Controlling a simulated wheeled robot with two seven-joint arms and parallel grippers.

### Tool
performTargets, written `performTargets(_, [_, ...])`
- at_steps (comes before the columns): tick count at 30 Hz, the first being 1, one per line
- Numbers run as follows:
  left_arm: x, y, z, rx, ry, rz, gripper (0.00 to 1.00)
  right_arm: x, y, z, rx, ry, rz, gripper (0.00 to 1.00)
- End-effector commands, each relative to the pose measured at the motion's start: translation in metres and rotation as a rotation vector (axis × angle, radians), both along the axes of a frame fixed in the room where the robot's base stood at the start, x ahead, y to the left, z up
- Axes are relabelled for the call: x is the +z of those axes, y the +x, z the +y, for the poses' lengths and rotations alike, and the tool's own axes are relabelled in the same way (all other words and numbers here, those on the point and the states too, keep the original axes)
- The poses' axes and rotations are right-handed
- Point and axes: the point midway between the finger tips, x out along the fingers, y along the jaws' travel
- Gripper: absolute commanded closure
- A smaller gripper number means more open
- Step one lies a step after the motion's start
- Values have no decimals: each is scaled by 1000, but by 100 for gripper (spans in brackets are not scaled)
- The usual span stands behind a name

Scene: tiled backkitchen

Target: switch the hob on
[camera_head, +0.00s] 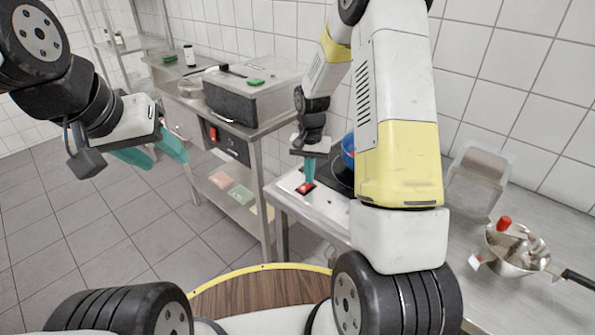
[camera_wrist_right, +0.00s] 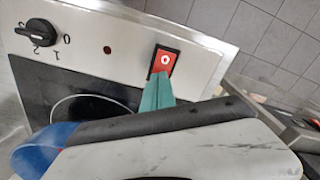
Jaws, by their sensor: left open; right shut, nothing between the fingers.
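The hob (camera_head: 330,204) stands at the counter's end, with a pale control panel and dark top. A red rocker switch (camera_head: 305,188) in a black frame sits on the panel; the right wrist view shows it (camera_wrist_right: 163,62) with a white ring mark. My right gripper (camera_head: 308,172) is shut and empty, its teal fingertips (camera_wrist_right: 157,82) at the switch's lower edge. I cannot tell whether they touch it. A black knob (camera_wrist_right: 38,33) marked 0, 1, 2 and a small dark red lamp (camera_wrist_right: 107,50) are beside it. My left gripper (camera_head: 160,152) is open and empty, over the floor.
A blue pan (camera_head: 348,150) stands on the hob, partly hidden by my right arm. A steel table (camera_head: 263,128) with a black and steel box stands behind. Floor at left is clear.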

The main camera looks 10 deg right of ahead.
Motion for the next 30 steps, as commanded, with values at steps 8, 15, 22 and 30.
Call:
performTargets(8, [0, 0, 0, 0, 0, 0, 51, -4, 0, 0, 0, -1, 1, 100])
performTargets(15, [0, 0, 0, 0, 0, 0, 51, 4, 0, 0, 0, 1, -1, 100])
performTargets(22, [0, 0, 0, 0, 0, 0, 51, 23, 0, 0, 0, -1, -2, 100])
performTargets(30, [0, 0, 0, 0, 0, 0, 51, 45, 1, 0, 0, 0, -3, 100])
